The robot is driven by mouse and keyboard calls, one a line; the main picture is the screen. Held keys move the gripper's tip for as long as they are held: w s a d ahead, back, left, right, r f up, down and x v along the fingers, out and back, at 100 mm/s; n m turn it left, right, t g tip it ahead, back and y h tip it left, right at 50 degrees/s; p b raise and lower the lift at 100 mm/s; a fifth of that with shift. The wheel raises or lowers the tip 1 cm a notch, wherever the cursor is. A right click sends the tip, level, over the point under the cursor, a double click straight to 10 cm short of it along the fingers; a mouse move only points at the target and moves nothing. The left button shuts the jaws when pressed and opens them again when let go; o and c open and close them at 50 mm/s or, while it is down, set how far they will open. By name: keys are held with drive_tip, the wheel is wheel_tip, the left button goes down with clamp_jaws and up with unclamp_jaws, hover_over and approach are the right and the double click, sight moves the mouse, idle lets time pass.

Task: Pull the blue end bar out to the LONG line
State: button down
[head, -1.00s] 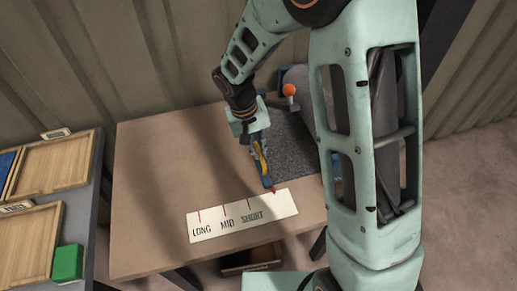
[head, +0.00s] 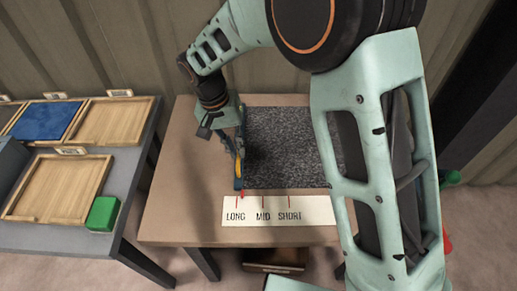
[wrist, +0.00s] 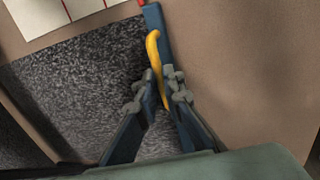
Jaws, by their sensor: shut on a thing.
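The blue end bar (head: 238,182) lies along the left edge of the grey speckled sheet (head: 290,145) on the table in the head view. It also shows in the wrist view (wrist: 154,18), with a yellow handle (wrist: 153,48) on it. My gripper (wrist: 163,92) is shut on the yellow handle, with a finger on each side. In the head view my gripper (head: 240,150) is above the bar. A red pointer at the bar's near end is close to the LONG line on the white marked strip (head: 278,212). MID and SHORT lie to the right.
A side table at the left holds wooden trays (head: 58,190), a blue panel (head: 47,121) and a green block (head: 102,214). The brown table top (head: 185,190) left of the bar is clear. A wall stands behind the table.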

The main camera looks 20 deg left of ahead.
drive_tip(key=shift+s+a, duration=0.2)
drive_tip(key=shift+a, duration=0.65)
drive_tip(key=c, duration=2)
unclamp_jaws()
drive_tip(key=shift+d, duration=0.1)
drive_tip(key=shift+c, duration=0.2)
wheel_tip(320, 180, up, 12)
drive_tip(key=a, duration=0.2)
drive_tip(key=shift+s+a, duration=0.15)
drive_tip(key=shift+s, duration=0.15)
drive_tip(key=shift+f, duration=0.1)
